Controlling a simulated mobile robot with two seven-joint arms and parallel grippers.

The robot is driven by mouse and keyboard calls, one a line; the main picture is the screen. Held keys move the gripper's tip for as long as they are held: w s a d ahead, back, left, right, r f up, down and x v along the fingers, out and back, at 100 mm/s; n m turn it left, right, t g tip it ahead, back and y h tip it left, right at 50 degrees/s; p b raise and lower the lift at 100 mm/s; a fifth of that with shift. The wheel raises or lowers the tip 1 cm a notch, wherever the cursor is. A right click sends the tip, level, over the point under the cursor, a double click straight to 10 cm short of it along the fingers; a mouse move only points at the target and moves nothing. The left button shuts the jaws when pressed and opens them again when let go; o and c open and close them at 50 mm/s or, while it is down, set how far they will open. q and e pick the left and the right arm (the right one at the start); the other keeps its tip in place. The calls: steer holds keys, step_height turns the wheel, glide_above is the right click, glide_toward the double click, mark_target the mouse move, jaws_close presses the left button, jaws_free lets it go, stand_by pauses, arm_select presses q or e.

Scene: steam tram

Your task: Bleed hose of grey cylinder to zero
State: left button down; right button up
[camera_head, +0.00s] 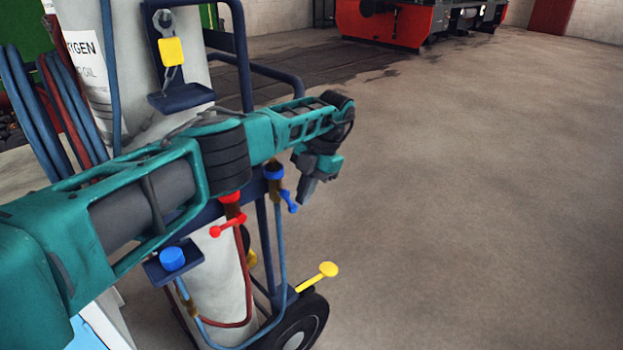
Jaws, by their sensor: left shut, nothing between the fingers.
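The pale grey cylinder (210,275) stands upright on a dark blue cart, its upper label partly readable as "GEN". My left arm crosses in front and hides its middle. A blue hose (281,255) runs down from a fitting with a blue lever (290,203). A red hose (249,290) runs from a fitting with a red lever (228,225). My left gripper (303,202) is shut and empty, pointing down just right of the blue lever; I cannot tell whether they touch. No gauge face shows. My right gripper is not in view.
A wrench with a yellow tag (172,51) hangs above a small shelf. A blue knob (172,259) sits on a lower bracket. A yellow-ended lever (327,270) sticks out by the cart wheel (297,330). Coiled hoses (48,110) hang at left. Floor at right is clear.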

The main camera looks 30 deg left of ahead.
arm_select(q)
steer(key=shift+s+r+p, duration=0.55)
steer(key=shift+r+p, duration=0.05)
steer(key=shift+r, duration=0.25)
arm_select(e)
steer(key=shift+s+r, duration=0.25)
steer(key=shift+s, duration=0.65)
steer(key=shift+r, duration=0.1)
